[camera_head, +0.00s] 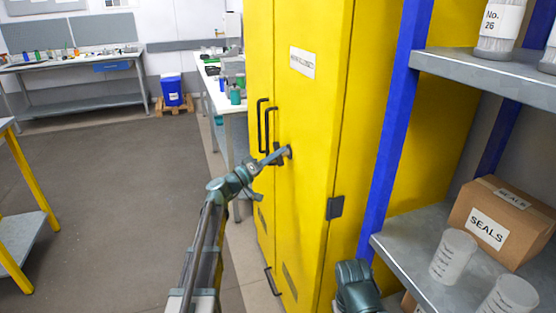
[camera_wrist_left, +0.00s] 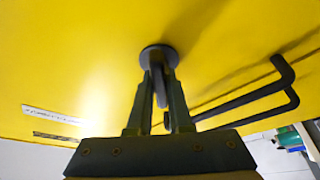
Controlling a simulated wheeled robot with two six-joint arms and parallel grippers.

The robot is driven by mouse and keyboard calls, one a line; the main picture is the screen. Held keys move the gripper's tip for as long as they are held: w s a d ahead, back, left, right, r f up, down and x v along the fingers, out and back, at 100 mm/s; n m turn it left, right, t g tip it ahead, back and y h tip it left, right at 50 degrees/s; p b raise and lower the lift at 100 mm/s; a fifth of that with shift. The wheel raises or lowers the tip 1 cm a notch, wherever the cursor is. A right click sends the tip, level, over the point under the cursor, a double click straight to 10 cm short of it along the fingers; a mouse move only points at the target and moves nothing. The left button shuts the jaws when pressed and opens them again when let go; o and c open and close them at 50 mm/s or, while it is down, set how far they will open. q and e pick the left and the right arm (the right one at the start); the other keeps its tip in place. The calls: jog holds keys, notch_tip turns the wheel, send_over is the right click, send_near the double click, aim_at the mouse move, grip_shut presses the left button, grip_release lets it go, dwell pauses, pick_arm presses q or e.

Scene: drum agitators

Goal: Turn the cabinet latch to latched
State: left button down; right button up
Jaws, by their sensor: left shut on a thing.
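The tall yellow cabinet (camera_head: 310,130) stands in the middle of the head view, its doors closed. Its latch (camera_head: 288,152) is a small dark knob on the door, just right of the two black door handles (camera_head: 267,125). In the left wrist view the latch (camera_wrist_left: 158,58) has a round base with a narrow lever. My left gripper (camera_head: 277,156) has its fingers on either side of that lever; in the wrist view the gripper (camera_wrist_left: 159,95) is shut on it. The fingers hide part of the lever. A dark arm part of mine shows at the bottom; the right gripper's fingers do not show.
A blue-posted grey shelf (camera_head: 400,262) with a SEALS box (camera_head: 500,222) and white containers stands close on the right. A workbench (camera_head: 228,105) stands behind the cabinet on the left. The floor (camera_head: 110,190) at left is clear.

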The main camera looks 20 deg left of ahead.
pick_arm(q)
jog(key=m+h, duration=0.1)
jog(key=m, duration=0.2)
jog(key=m+g+h+b, duration=0.1)
jog(key=m+h, duration=0.1)
jog(key=m, duration=0.1)
jog(key=shift+w+a+b, duration=0.1)
jog(key=shift+b, duration=0.2)
jog(key=shift+m+g+h+b, duration=0.15)
jog(key=shift+m+g+h, duration=0.55)
jog(key=shift+m, duration=1)
jog(key=shift+m+g+h+b, duration=0.15)
jog(key=shift+m+g+h, duration=0.5)
jog(key=shift+m, duration=1.05)
jog(key=c, duration=0.8)
grip_release()
jog(key=shift+c, duration=0.2)
jog(key=b+v, duration=0.5)
jog(key=v, duration=0.8)
jog(key=shift+s+a, duration=0.3)
jog(key=shift+s, duration=0.05)
